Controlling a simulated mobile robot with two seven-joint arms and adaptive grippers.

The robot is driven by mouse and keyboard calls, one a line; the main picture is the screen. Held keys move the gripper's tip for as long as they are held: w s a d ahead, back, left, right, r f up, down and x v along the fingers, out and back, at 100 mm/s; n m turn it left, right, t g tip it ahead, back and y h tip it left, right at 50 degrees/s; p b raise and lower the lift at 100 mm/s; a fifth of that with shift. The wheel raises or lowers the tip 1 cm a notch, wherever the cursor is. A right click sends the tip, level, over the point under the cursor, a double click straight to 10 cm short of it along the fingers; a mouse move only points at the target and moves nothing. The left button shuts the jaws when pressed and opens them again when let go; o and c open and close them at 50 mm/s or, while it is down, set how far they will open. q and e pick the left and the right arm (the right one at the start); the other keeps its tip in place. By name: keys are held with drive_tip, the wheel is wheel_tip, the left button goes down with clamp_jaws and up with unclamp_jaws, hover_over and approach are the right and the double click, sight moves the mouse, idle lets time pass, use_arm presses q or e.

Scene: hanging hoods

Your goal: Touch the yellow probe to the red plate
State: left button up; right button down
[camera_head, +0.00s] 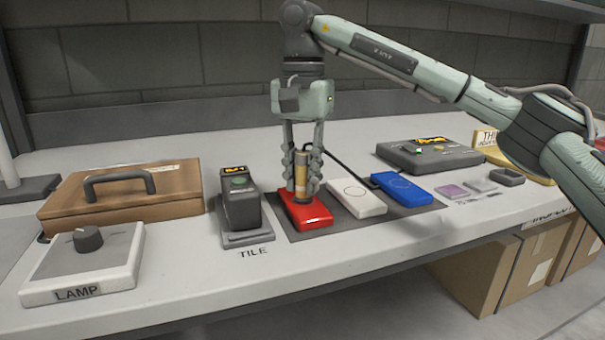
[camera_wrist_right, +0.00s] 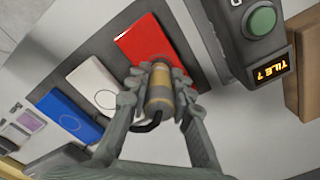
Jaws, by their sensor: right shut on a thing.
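My right gripper (camera_head: 303,160) is shut on the yellow probe (camera_head: 302,179), a yellow cylinder with dark bands and a black cable. It holds the probe roughly upright over the red plate (camera_head: 318,218). The right wrist view also shows the probe (camera_wrist_right: 160,88) between the fingers (camera_wrist_right: 160,95), with the red plate (camera_wrist_right: 146,38) beside its tip. My left gripper is not in view.
A white plate (camera_head: 357,199) and a blue plate (camera_head: 402,189) lie right of the red one on a dark mat (camera_head: 296,235). A device with a green button (camera_head: 239,205) stands left. A wooden case (camera_head: 125,200) and a lamp dial box (camera_head: 85,265) are further left.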

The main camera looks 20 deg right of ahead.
sight(303, 152)
idle(0.6)
drive_tip(key=shift+r, duration=0.2)
drive_tip(key=shift+r+p, duration=1.6)
drive_tip(key=shift+p, duration=0.1)
drive_tip(key=shift+r+p, duration=0.85)
drive_tip(key=shift+r, duration=0.1)
drive_tip(key=shift+r+p, duration=0.6)
drive_tip(key=shift+r, duration=0.05)
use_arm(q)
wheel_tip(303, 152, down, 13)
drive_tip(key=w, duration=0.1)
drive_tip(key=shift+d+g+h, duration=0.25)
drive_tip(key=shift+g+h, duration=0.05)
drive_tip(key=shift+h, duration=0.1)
use_arm(e)
drive_tip(key=shift+r, duration=0.1)
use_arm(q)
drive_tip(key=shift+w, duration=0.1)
